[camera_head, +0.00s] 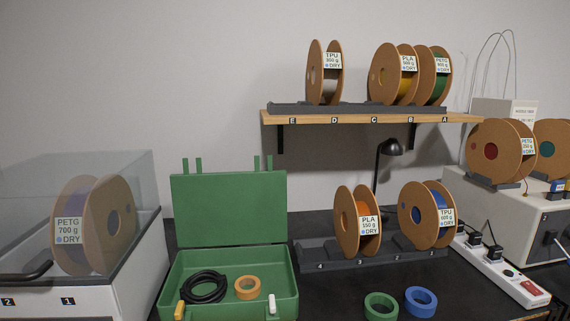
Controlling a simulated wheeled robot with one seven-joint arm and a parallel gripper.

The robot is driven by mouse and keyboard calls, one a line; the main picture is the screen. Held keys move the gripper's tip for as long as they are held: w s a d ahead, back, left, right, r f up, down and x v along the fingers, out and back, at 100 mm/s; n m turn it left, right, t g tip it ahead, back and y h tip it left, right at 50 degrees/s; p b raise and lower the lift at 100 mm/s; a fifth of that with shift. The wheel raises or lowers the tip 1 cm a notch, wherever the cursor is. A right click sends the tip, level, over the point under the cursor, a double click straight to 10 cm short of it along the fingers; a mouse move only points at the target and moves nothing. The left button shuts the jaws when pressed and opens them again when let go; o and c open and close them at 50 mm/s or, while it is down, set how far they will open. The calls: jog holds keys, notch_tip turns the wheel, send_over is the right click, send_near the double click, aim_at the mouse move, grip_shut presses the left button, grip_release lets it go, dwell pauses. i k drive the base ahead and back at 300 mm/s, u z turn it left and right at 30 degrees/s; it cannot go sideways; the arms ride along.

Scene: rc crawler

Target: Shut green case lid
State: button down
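The green case (291,284) stands open on the dark bench, left of centre. Its green lid (229,208) is upright at the back, with two pairs of green latch tabs pointing up from its top edge. Inside the case are a coiled black cable (204,287) and an orange tape roll (247,288). An orange piece (180,310) and a white piece (272,303) are at the front edge. The front of the case reaches the bottom of the picture. My gripper is not in view.
A clear-lidded box with a spool (70,232) stands close on the left. A spool rack (317,253) is to the right, with green (381,307) and blue (421,302) tape rolls before it. A wooden shelf (370,117) with spools hangs above. A power strip (505,272) lies far right.

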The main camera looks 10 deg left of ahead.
aim_at(209, 209)
jog(key=z, duration=0.05)
jog(key=k, duration=1.1)
jog(key=u, duration=1.2)
jog(key=i, duration=0.8)
jog(key=z, duration=0.05)
